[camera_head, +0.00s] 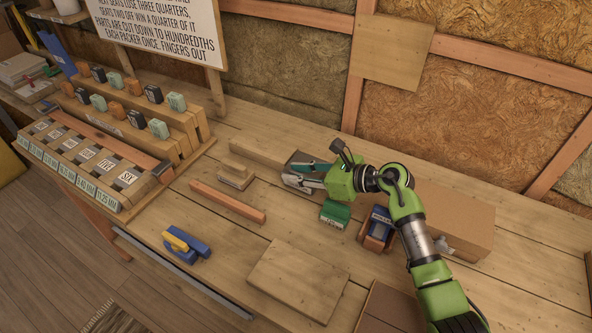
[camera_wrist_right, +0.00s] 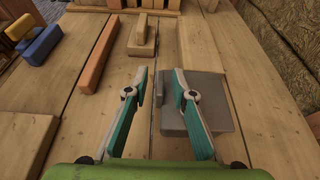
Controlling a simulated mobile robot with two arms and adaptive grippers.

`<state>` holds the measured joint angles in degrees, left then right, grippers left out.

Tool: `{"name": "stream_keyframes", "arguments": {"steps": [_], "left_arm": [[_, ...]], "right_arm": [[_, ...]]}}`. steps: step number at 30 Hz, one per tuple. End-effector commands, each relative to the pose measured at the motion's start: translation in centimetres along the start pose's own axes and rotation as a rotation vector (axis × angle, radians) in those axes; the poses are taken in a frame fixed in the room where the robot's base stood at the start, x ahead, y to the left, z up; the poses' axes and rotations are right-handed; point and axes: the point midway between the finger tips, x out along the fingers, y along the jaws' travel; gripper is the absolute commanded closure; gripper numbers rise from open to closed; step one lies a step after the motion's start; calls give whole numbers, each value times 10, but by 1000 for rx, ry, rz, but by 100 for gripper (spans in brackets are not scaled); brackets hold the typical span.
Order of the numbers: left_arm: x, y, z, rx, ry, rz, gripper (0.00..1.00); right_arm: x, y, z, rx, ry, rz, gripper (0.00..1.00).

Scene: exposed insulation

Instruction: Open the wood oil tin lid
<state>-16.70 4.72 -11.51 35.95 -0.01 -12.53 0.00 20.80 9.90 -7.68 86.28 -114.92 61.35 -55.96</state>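A grey box-shaped tin (camera_wrist_right: 215,92) with a flat top lies on the bench under my right gripper; I take it for the wood oil tin, but no label shows. In the head view only part of the tin (camera_head: 300,158) shows behind the gripper. My right gripper (camera_head: 289,178) is open and empty, with teal and grey fingers. In the wrist view the right gripper (camera_wrist_right: 160,72) has its right finger over the tin and its left finger over bare bench. I cannot tell whether a finger touches the tin. My left gripper is not in view.
A green box (camera_head: 335,214) and a blue-and-brown block (camera_head: 377,231) stand near my right arm. A cardboard box (camera_head: 465,222) is behind it. A reddish wood strip (camera_head: 228,201), a wooden block (camera_head: 236,174) and a blue-yellow tool (camera_head: 186,245) lie to the left. Bare bench shows between them.

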Motion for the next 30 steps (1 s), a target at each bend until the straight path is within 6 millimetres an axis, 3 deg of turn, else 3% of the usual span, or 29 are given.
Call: {"name": "stream_keyframes", "arguments": {"steps": [9, 10, 12, 13, 30], "left_arm": [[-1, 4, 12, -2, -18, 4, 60], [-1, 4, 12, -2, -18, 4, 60], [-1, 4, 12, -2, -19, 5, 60], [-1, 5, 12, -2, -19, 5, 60], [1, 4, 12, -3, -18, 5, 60]], "right_arm": [[4, 0, 0, -1, 0, 0, 76], [4, 0, 0, -1, 0, 0, 79], [4, 0, 0, -1, 0, 0, 97], [4, 0, 0, -1, 0, 0, 100], [-2, -6, 11, 107, 3, 45, 100]]}}
